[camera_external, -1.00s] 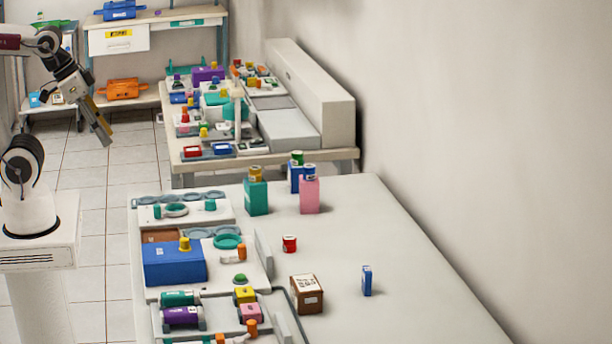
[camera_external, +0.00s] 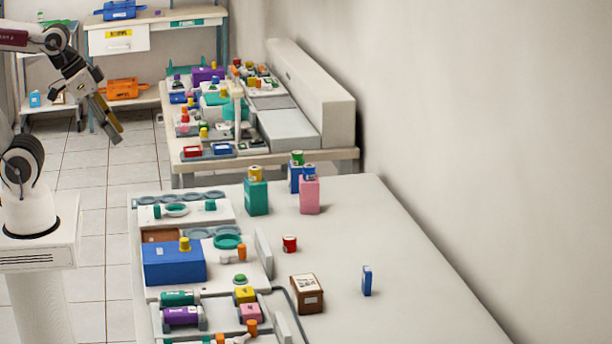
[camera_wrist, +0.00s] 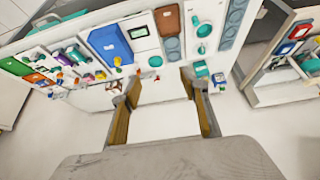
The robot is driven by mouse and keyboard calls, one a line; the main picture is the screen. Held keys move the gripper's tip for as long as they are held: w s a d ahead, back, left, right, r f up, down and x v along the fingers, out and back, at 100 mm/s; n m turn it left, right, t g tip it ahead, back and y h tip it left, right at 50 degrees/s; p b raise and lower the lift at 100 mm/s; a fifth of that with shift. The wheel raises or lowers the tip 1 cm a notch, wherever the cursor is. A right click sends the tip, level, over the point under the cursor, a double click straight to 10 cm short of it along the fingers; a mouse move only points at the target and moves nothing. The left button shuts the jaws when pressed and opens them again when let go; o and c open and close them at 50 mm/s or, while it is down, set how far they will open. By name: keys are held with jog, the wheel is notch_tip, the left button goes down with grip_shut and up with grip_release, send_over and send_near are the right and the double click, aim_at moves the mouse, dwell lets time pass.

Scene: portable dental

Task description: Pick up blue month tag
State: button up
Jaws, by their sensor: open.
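A small blue tag (camera_external: 367,281) stands upright on the right part of the near table, apart from the other items. It looks like the blue month tag, but its print is too small to read. My gripper (camera_external: 117,134) is at the upper left, in the air over the floor, well away from the tag. In the wrist view my gripper (camera_wrist: 160,82) is open, with nothing between its two fingers. I cannot make out the tag in the wrist view.
Near the tag are a brown box (camera_external: 307,294) and a small red jar (camera_external: 290,244). Pink (camera_external: 309,196) and teal (camera_external: 256,198) bottles stand at the table's back. A blue box (camera_external: 174,264) and trays fill its left side. The table's right side is mostly clear; a wall bounds it.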

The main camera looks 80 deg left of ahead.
jog(key=w+d+t+h, duration=0.1)
jog(key=w+d, duration=0.5)
jog(key=w, duration=0.4)
jog(key=w+d+f+m+t+h, duration=0.1)
jog(key=w+d, duration=0.5)
jog(key=w, duration=0.4)
jog(key=w+d+t+h, duration=0.15)
jog(key=w+d, duration=0.35)
jog(key=w, duration=0.5)
jog(key=shift+w+d+f+t+y, duration=0.45)
jog(key=shift+w+d+f+t, duration=0.25)
jog(key=shift+w+d+f, duration=2.25)
jog(key=shift+w+d+f+t+y, duration=0.55)
jog(key=shift+w+d+f, duration=1.1)
jog(key=shift+f, duration=2.45)
jog(key=shift+w+d+f+t+y, duration=0.35)
jog(key=shift+w+d+f+t, duration=0.45)
jog(key=shift+w+d+f, duration=1.7)
jog(key=shift+s+d+f, duration=0.1)
jog(key=shift+s+f, duration=0.25)
jog(key=shift+f, duration=0.2)
jog(key=shift+s+d+f, duration=0.1)
jog(key=shift+s+f, duration=0.2)
jog(key=shift+f, duration=0.2)
jog(key=shift+w, duration=0.15)
jog(key=shift+x, duration=1.15)
jog(key=shift+a+f, duration=0.1)
